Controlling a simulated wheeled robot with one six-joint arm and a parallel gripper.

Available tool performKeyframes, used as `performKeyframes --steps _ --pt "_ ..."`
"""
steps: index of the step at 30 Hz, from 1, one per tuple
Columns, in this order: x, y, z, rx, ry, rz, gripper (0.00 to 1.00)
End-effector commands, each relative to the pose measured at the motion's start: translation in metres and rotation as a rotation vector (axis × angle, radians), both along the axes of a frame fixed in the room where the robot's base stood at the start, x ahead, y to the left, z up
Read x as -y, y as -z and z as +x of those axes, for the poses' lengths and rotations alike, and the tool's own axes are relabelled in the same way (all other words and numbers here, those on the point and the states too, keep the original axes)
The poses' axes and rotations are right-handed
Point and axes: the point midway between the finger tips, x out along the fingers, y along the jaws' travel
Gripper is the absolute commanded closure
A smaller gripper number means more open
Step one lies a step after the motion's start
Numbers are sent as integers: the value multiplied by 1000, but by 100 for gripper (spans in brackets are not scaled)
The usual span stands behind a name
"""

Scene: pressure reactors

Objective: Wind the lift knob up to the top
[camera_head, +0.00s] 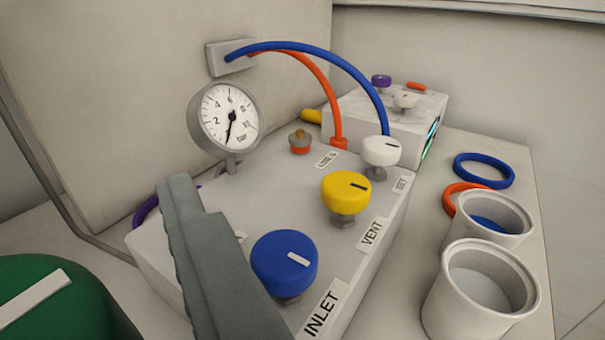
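A large green knob (75,290) with a white bar mark fills the lower left corner, close to the camera and cut off by the frame edge. No label for it shows, so I cannot tell whether it is the lift knob. One grey finger of my gripper (205,250) rises from the bottom edge, just right of the green knob, with its ridged side facing left. A gap shows between its tip and the knob; lower down the contact is unclear. The other finger is not visible.
Behind the finger stands a grey panel box (280,190) with a blue INLET knob (284,262), yellow VENT knob (345,190), white knob (381,150) and pressure gauge (228,118). Blue (320,62) and orange (318,80) hoses arch above. White cups (480,290) stand right.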

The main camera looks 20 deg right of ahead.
Motion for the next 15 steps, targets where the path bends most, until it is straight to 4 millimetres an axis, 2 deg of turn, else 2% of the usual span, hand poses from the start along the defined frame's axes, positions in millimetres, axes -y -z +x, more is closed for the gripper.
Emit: performKeyframes --steps 8,15 --pt "2 -1 -8 1 0 -1 24" --pt "9 -1 -38 2 2 -1 24"
